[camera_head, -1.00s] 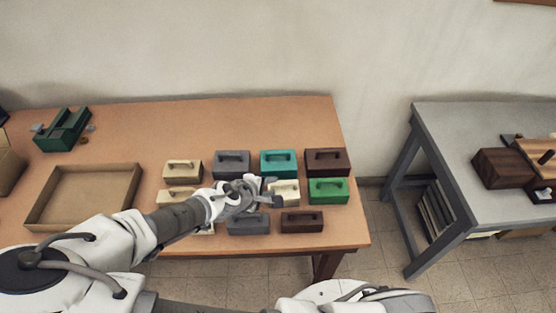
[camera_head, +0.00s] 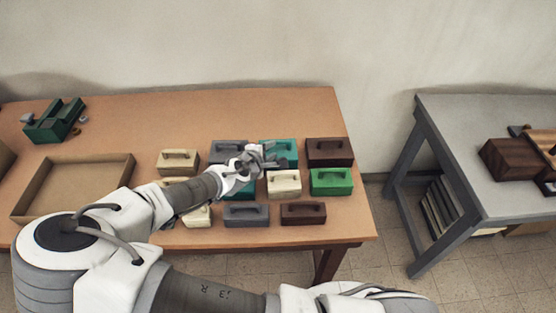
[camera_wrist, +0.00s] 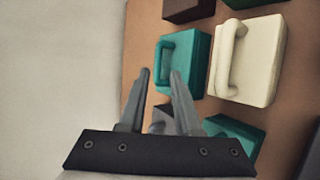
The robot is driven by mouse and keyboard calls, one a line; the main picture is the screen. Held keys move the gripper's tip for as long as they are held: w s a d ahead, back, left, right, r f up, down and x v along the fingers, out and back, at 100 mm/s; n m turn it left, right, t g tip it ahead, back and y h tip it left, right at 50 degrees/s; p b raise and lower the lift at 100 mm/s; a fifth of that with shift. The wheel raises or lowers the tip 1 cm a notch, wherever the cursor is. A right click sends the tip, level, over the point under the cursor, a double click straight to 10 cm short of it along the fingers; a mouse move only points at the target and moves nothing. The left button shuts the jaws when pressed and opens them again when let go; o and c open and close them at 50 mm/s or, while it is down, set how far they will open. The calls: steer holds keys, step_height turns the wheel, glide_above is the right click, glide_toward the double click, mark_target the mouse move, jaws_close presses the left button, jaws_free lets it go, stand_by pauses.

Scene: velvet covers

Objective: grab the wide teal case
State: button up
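A teal case (camera_head: 281,145) with a handle on top stands in the back row of cases. In the wrist view the same case (camera_wrist: 198,68) lies just beyond my fingertips, its handle near the right finger. A second teal case (camera_wrist: 238,132) shows partly at the lower right of that view; my arm mostly hides it in the head view. Which one is wider is hard to tell. My gripper (camera_wrist: 161,72) is open and empty, its two fingers apart. In the head view my gripper (camera_head: 272,160) is over the front of the back-row teal case and partly covers it.
A cream case (camera_head: 284,183), a grey case (camera_head: 229,149), a dark brown case (camera_head: 329,152) and a green case (camera_head: 331,181) stand close by. An open brown tray (camera_head: 127,172) is at the left.

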mark_target(280, 143)
steer(key=b+x, duration=0.3)
steer(key=x, duration=0.3)
steer(key=shift+w+a, duration=0.1)
steer(key=shift+a, duration=0.05)
steer(key=shift+w+d+f+b, duration=0.2)
steer(key=shift+w+b, duration=0.3)
steer(key=shift+c, duration=0.2)
jaws_close()
stand_by(0.8)
